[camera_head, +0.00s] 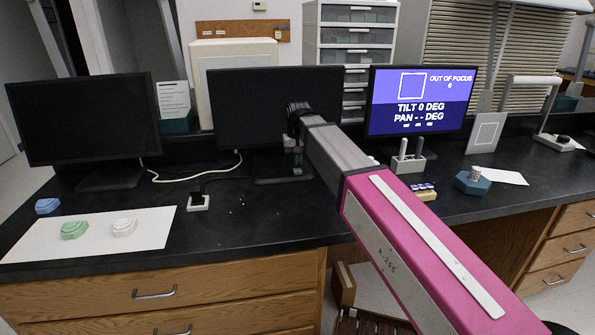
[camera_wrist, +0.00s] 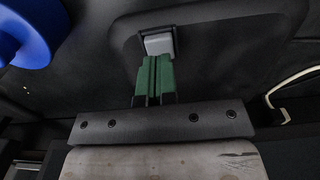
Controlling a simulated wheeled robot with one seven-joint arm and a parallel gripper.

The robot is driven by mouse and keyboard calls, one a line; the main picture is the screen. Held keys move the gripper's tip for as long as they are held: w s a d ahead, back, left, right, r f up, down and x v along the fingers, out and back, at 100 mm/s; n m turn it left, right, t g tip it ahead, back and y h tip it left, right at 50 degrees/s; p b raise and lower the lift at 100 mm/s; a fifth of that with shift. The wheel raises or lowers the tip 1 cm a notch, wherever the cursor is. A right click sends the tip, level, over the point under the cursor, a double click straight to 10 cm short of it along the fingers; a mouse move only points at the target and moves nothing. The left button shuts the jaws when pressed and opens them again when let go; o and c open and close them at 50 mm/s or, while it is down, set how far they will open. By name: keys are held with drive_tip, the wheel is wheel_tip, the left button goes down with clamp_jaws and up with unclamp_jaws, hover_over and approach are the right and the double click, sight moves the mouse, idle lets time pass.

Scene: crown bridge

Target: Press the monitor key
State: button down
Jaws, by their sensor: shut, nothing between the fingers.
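A pale grey key (camera_wrist: 158,44) in a dark square surround sits on a dark, rounded-corner panel (camera_wrist: 215,55) in the wrist view. My gripper (camera_wrist: 155,60), with green fingers held together, has its tips at the lower edge of the key. I cannot tell whether they touch it or whether it is pressed. In the head view my gripper (camera_head: 297,172) points down over the foot of the dark middle monitor (camera_head: 245,105); the key is not discernible there.
A dark left monitor (camera_head: 80,120), a small switch box (camera_head: 198,203) and a white sheet (camera_head: 95,240) with dental models lie left. A holder (camera_head: 408,162) and a blue hexagonal base (camera_head: 472,184) stand right. A pale cable (camera_head: 190,177) runs behind the switch box.

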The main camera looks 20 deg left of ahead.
sight(298, 169)
drive_tip(key=shift+f, duration=1.15)
drive_tip(key=shift+r, duration=3.5)
drive_tip(key=shift+s, duration=0.1)
